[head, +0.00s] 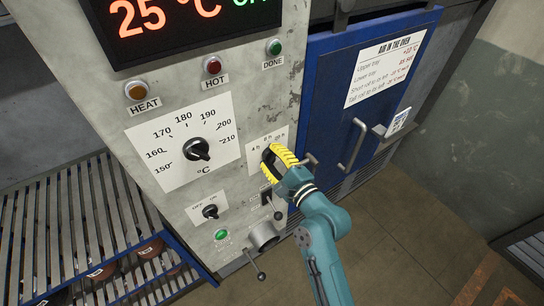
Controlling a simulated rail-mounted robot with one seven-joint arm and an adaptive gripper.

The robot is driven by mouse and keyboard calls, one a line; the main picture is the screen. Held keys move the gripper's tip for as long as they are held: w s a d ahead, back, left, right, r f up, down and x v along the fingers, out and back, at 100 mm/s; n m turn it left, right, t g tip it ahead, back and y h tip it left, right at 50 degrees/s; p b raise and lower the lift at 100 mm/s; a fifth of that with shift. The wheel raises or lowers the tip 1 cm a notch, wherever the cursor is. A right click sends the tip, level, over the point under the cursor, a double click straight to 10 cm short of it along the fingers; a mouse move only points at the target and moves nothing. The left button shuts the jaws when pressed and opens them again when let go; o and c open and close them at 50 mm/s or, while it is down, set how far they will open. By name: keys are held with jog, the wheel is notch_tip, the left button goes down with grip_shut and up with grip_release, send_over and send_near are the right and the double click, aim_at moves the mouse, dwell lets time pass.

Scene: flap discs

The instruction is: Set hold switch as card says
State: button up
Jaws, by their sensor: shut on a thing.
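The hold switch plate (256,146) is a small white label with several small numbers, right of the temperature dial on the grey oven panel. My gripper (275,162), with yellow-and-black fingers, covers the lower middle of this plate. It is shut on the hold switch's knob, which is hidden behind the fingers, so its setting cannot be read. A white card (385,68) headed "AIR IN THE OVEN" is on the blue door (342,102), with lines for upper and lower tray. A smaller card (397,122) sits lower right; its text is too small to read.
The temperature dial (196,149) and an off/on switch (210,211) are left of my gripper. A green button (221,234) and levers (265,238) are below. The blue door's handle (353,146) stands out to the right. A slatted rack (85,235) is lower left.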

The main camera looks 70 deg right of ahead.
jog(key=n+b, duration=0.1)
jog(key=n, duration=0.4)
jog(key=shift+f, duration=0.2)
jog(key=shift+n, duration=0.4)
jog(key=o, duration=1.2)
jog(key=shift+r, duration=0.1)
jog(key=v, duration=1.2)
